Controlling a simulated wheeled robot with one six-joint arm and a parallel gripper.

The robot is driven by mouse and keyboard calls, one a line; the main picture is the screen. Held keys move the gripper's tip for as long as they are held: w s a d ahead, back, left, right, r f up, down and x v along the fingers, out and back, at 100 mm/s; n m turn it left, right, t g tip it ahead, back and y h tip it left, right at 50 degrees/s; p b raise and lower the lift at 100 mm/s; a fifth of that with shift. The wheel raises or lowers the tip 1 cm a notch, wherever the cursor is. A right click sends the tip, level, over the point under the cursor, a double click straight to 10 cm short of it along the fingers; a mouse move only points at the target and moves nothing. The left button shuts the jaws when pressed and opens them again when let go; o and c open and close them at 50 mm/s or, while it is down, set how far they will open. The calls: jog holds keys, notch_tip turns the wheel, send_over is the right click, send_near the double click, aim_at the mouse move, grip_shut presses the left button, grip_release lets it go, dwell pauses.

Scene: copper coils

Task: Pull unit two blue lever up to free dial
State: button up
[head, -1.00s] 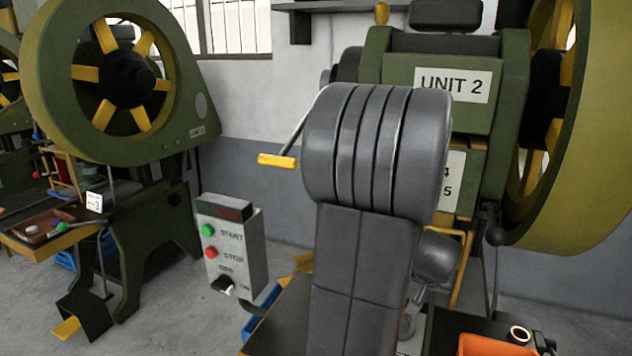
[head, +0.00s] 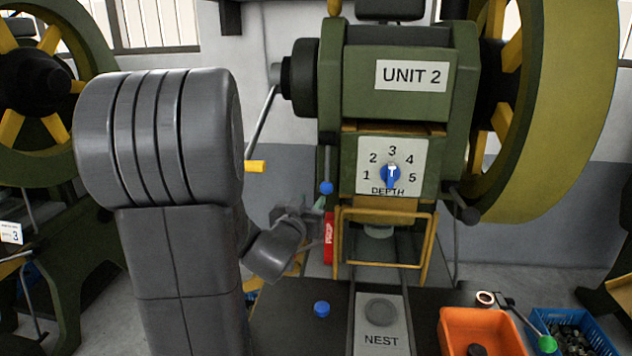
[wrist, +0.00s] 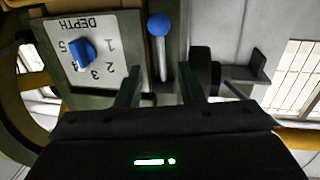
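The blue lever of unit two is a slim dark bar with a blue ball knob (head: 326,188) at its lower end, left of the dial plate. The blue dial (head: 390,174) with numbers 1 to 5 and the word DEPTH sits right of it. In the wrist view, which is upside down, the blue knob (wrist: 158,25) appears beyond and between my fingers, and the blue dial (wrist: 84,52) is on the left. My gripper (wrist: 160,88) is open and empty, apart from the knob. In the head view my gripper is partly hidden and small, just below-left of the knob.
A red prop (head: 328,238) stands below the lever. A yellow guard frame (head: 383,265) is in front of the press. A yellow-handled crank (head: 255,166) is at left.

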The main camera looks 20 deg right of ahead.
aim_at(326, 181)
jog(key=p+x, duration=0.1)
jog(key=x, duration=1.1)
jog(key=shift+w+d, duration=0.1)
jog(key=shift+f, duration=0.1)
grip_shut()
